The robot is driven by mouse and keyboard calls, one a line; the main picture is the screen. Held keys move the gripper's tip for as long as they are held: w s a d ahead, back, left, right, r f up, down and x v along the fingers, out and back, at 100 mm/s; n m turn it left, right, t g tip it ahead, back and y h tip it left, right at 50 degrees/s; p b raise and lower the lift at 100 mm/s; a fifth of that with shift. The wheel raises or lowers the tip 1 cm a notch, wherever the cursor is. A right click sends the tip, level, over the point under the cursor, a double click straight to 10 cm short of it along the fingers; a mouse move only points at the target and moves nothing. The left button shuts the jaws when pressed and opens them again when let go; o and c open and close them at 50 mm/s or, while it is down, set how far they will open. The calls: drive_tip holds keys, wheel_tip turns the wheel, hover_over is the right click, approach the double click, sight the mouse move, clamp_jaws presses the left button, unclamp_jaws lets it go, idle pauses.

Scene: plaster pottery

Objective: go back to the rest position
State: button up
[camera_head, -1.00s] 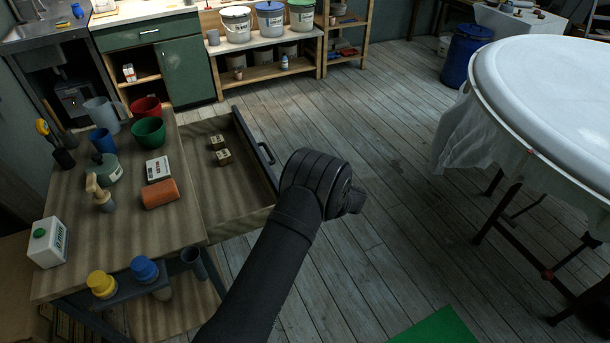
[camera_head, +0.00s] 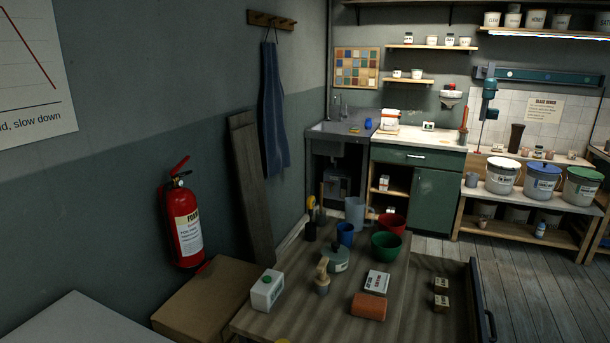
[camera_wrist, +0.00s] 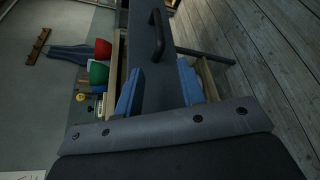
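My gripper (camera_wrist: 159,70) shows in the wrist view with its two blue fingers spread apart and nothing held between them. Beyond the fingers is the dark front of the drawer (camera_wrist: 153,65) with its handle (camera_wrist: 157,32); it looks apart from the fingers, though the exact distance is hard to tell. In the head view the drawer (camera_head: 425,310) stands open at the right of the wooden table, with two small labelled blocks (camera_head: 441,293) in it. My arm and gripper are out of the head view.
A fire extinguisher (camera_head: 187,225) hangs on the left wall. Floor (camera_head: 535,285) right of the drawer is clear.

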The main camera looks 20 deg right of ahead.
sight(495, 335)
drive_tip(key=x, duration=1.3)
drive_tip(key=shift+w+d, duration=0.15)
drive_tip(key=shift+w, duration=0.15)
drive_tip(key=v, duration=1.7)
drive_tip(key=shift+s, duration=0.2)
drive_tip(key=shift+x, duration=8.75)
drive_tip(key=shift+w+a, duration=0.15)
drive_tip(key=shift+a, duration=0.15)
